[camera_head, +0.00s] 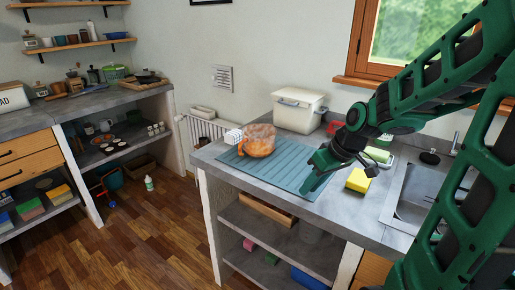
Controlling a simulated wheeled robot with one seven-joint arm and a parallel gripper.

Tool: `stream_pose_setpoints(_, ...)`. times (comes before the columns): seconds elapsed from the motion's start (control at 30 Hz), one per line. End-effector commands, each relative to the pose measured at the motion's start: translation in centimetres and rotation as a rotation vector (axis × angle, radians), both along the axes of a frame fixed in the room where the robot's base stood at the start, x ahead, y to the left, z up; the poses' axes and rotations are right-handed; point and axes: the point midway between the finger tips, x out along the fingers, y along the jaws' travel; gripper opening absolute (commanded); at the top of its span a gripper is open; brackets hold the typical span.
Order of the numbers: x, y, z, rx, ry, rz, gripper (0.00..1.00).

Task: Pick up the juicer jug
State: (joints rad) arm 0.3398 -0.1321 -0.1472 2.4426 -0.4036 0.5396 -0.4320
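The juicer jug (257,142) appears to be the orange, partly see-through rounded vessel on the blue-grey ribbed mat (288,168). It sits near the mat's back left part. My gripper (308,188), green and dark, hangs low over the right part of the mat, to the right of the jug and apart from it. Its fingers are small and dark here, and I cannot tell if they are open or shut. I see nothing held in it.
A white lidded bin (298,108) stands behind the jug, and a small white block (233,136) lies left of it. A yellow sponge block (358,180) and the sink (420,190) are to the right. The counter's front edge runs close below the mat.

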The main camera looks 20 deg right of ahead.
Motion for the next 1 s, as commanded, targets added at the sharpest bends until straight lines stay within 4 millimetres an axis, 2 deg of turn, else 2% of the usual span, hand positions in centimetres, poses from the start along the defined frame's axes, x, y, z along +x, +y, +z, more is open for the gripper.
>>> stream_pose_setpoints(0.03,2.1,0.7,-0.4,0.021,-0.048,0.058,0.20)
stream_pose_setpoints(0.2,8.9,3.6,0.0,0.095,-0.269,0.241,0.20)
stream_pose_setpoints(0.4,15.2,5.9,1.7,0.179,-0.538,0.358,0.20)
stream_pose_setpoints(0.53,17.5,6.4,2.9,0.214,-0.662,0.381,0.20)
stream_pose_setpoints(0.7,18.8,6.7,3.7,0.233,-0.739,0.387,0.20)
stream_pose_setpoints(1.0,21.2,8.7,2.6,0.236,-0.747,0.391,0.20)
